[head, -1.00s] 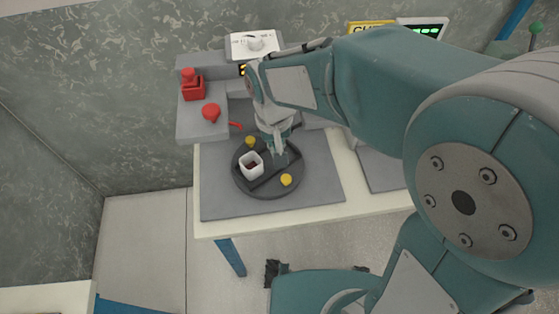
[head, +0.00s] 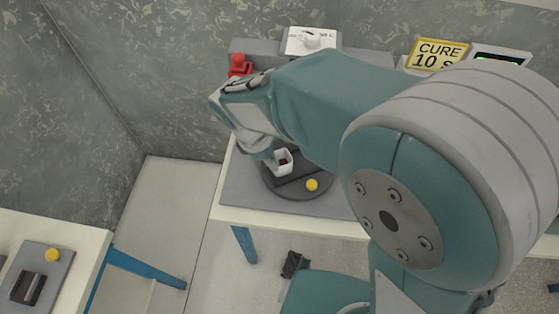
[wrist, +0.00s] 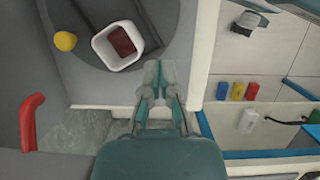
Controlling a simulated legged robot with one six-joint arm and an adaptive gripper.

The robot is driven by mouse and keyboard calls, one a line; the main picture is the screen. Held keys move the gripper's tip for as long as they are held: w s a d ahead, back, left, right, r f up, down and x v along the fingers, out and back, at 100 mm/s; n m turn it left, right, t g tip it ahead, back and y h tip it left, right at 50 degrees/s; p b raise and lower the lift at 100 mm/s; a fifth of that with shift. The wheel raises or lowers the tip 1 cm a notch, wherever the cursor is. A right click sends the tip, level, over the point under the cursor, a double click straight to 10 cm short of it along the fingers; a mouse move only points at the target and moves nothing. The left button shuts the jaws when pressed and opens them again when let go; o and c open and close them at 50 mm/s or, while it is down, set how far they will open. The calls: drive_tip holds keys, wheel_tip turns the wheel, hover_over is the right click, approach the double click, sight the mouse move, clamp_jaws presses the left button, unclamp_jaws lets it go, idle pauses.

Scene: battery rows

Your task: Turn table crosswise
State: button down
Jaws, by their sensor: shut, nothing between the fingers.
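The turntable is a dark round disc (head: 322,196) on a grey mat, with a raised bar across it. A white square cup (head: 284,166) with something dark red inside stands at its left part. A yellow knob (head: 312,185) shows at the front. In the wrist view the cup (wrist: 118,46) and a yellow knob (wrist: 65,41) are beyond my fingers. My gripper (wrist: 158,68) is shut and empty, beside the cup; contact cannot be told. My arm hides the back of the disc in the head view.
A dial box (head: 311,41) and a yellow CURE sign (head: 438,54) are at the back. Another table (head: 84,238) is at left, with open floor between.

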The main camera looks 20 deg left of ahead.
sight(313, 181)
drive_tip(key=x, duration=0.6)
drive_tip(key=shift+d+f, duration=0.15)
drive_tip(key=shift+f, duration=0.2)
drive_tip(key=d, duration=0.2)
drive_tip(key=w+d+f, duration=0.1)
drive_tip(key=shift+w+d+f, duration=0.1)
drive_tip(key=shift+w+d, duration=0.05)
drive_tip(key=shift+d, duration=0.35)
drive_tip(key=shift+w+d+n, duration=0.2)
drive_tip(key=shift+d+n, duration=0.2)
drive_tip(key=shift+n, duration=0.3)
drive_tip(key=shift+d, duration=0.15)
drive_tip(key=shift+w+d, duration=0.6)
drive_tip(key=shift+d, duration=0.15)
drive_tip(key=shift+w+d, duration=0.15)
drive_tip(key=shift+w, duration=0.05)
idle(0.5)
